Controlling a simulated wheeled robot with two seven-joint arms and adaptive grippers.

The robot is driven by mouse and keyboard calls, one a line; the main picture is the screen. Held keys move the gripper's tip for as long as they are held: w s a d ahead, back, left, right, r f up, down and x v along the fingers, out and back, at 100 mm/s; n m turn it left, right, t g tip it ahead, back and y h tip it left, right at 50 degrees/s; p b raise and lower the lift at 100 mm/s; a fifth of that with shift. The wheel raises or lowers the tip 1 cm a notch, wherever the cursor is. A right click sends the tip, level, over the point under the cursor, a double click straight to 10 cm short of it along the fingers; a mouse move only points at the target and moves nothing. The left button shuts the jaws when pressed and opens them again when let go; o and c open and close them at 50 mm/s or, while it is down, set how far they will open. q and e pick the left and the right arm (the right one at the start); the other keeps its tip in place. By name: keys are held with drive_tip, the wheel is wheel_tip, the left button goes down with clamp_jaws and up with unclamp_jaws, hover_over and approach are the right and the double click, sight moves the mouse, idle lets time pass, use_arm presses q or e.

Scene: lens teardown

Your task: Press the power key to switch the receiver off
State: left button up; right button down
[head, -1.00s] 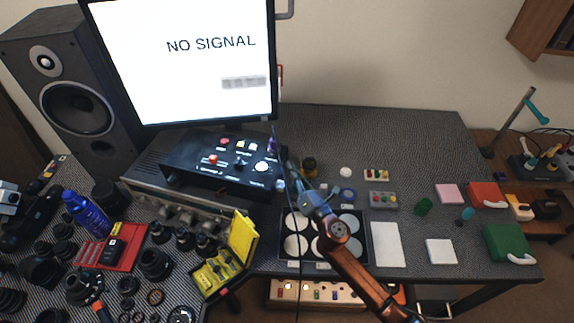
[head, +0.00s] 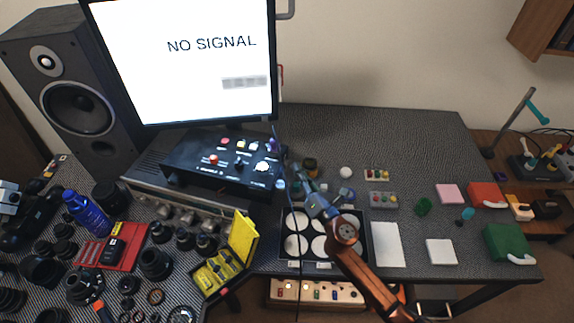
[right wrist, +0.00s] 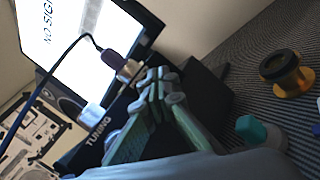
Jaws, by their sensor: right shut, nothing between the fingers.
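A black control box (head: 205,176) with a red key (head: 214,160), small switches and a lit white knob (head: 262,167) sits on a silver unit with a row of knobs (head: 150,186). I cannot tell for sure which key is the power key. My right gripper (head: 297,172) is shut and empty, just right of the black box and apart from its keys in the head view. In the right wrist view the shut fingers (right wrist: 155,85) show in front of the box's dark side, near the "TUNING" label (right wrist: 98,132). My left gripper is not in view.
The monitor (head: 190,65) reads "NO SIGNAL". A cable with a purple plug (right wrist: 115,60) stands up at the box's right end, close to my fingers. A tray with round wells (head: 283,258) lies below my right arm. Lenses and tools crowd the left.

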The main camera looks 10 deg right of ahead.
drive_tip(key=shift+s+d, duration=0.35)
drive_tip(key=shift+d, duration=0.3)
drive_tip(key=shift+s+d, duration=0.4)
drive_tip(key=shift+d, duration=0.25)
drive_tip(key=shift+s+d, duration=0.35)
drive_tip(key=shift+d, duration=0.3)
